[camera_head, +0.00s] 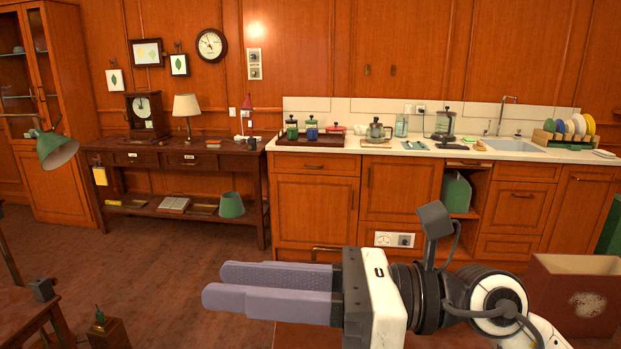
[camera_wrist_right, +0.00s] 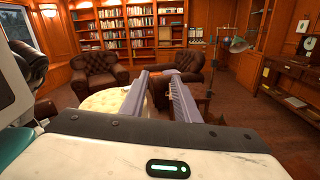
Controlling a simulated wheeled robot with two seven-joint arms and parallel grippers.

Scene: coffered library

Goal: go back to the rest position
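My right gripper (camera_head: 232,284) reaches in from the lower right in the head view, its two long lilac fingers pointing left. In the right wrist view the fingers (camera_wrist_right: 158,82) stand apart with an empty gap between them, so it is open and holds nothing. It is in the air in front of the counter and the wooden floor, touching nothing that I can see. My left gripper is in neither view.
A kitchen counter (camera_head: 391,150) with sink and jars runs along the back wall. A dark side table (camera_head: 231,158) with lamp and clock stands left. A box (camera_head: 572,266) stands at lower right. The right wrist view shows armchairs (camera_wrist_right: 107,72) and a round cream ottoman (camera_wrist_right: 102,104).

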